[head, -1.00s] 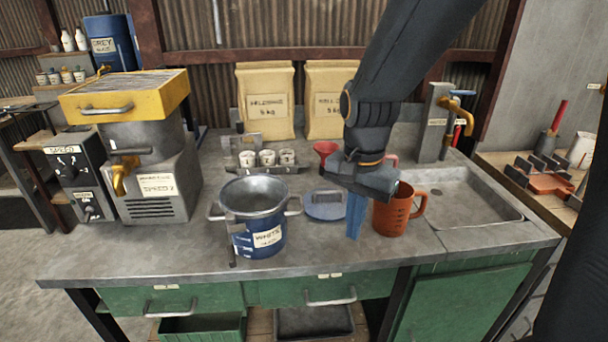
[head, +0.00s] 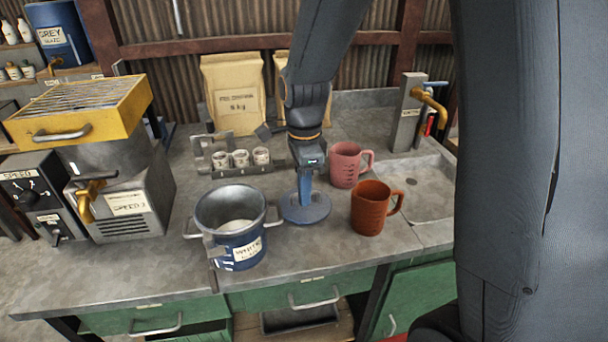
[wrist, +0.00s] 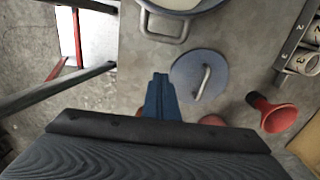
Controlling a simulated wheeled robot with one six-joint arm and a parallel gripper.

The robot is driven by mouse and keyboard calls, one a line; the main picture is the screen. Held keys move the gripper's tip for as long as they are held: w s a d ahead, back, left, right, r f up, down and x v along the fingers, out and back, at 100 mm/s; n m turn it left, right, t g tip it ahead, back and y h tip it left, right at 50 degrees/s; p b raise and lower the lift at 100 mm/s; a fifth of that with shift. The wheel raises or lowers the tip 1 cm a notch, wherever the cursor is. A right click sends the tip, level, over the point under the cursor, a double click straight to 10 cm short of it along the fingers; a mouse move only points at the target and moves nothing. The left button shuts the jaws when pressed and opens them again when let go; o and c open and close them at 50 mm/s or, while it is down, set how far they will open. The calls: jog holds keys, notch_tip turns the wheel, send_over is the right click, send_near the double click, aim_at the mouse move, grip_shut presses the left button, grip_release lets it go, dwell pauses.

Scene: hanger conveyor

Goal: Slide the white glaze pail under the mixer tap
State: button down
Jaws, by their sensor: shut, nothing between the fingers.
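The glaze pail labelled WHITE (head: 243,250) is blue outside, with a metal rim, side handles and pale glaze inside. It stands upright on the worktop and shows partly at the top of the wrist view (wrist: 165,32). The mixer (head: 120,190) stands to its left, with a brass tap (head: 88,200); the pail is apart from it. My gripper (head: 305,198) is shut and empty, pointing down right of the pail. Its blue fingers (wrist: 160,84) appear beside a blue-grey lid (head: 308,212), (wrist: 188,72) with a handle. Whether they touch it I cannot tell.
An orange jug (head: 369,212) and a pink jug (head: 344,168) stand right of my gripper, before the sink (head: 425,200). A rack of small cups (head: 240,160) is behind the pail. Clear worktop lies between pail and mixer.

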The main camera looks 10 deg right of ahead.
jog(key=shift+a+f+p, duration=0.55)
jog(key=shift+a+f, duration=0.2)
jog(key=shift+a, duration=0.25)
jog(key=shift+a+f+p, duration=0.55)
jog(key=shift+a+f, duration=0.2)
jog(key=shift+a, duration=0.2)
